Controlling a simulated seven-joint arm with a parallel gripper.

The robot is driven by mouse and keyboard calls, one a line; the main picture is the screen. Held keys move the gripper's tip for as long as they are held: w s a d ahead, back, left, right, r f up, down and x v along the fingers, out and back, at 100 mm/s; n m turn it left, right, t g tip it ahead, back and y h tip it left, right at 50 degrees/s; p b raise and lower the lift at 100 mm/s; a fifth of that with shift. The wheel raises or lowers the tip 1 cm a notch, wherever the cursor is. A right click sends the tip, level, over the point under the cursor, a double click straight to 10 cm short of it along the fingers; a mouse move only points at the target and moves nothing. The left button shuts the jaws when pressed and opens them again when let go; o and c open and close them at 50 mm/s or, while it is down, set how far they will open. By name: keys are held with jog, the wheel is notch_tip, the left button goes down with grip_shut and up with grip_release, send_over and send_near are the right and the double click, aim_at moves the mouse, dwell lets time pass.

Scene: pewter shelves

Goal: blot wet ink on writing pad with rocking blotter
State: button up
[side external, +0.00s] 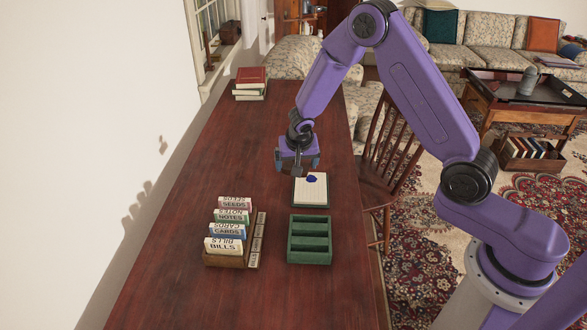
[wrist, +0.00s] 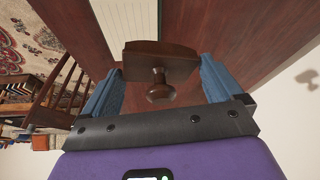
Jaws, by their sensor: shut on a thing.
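The writing pad (side external: 310,196) lies on the desk, a pale sheet in a dark frame, with a dark blue ink patch (side external: 313,178) near its far end. My gripper (side external: 298,166) is just beyond the pad's far edge, low over the desk. In the wrist view, the dark brown wooden rocking blotter (wrist: 160,58), with its round knob (wrist: 158,84), is between the blue fingers of my gripper (wrist: 161,68). My gripper is shut on the blotter. The blotter's underside is hidden, and I cannot tell its exact height above the desk.
A green compartment tray (side external: 310,239) stands nearer than the pad. Left of it is a file box with labelled cards (side external: 228,240). Stacked books (side external: 250,83) lie at the desk's far end. A wooden chair (side external: 390,140) stands by the right edge. The desk's left side is mostly clear.

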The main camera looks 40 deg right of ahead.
aim_at(312, 177)
jog(key=w+d+f+m+g+h, duration=0.1)
jog(key=w+d+f+m+g, duration=0.15)
jog(key=d+m, duration=0.55)
jog(key=shift+n, duration=0.7)
jog(key=shift+a+x, duration=0.15)
jog(key=shift+x, duration=1.6)
jog(key=shift+a+x, duration=0.15)
jog(key=shift+x, duration=1.55)
jog(key=shift+f, duration=0.7)
notch_tip(312, 177, up, 7)
jog(key=shift+h, duration=0.3)
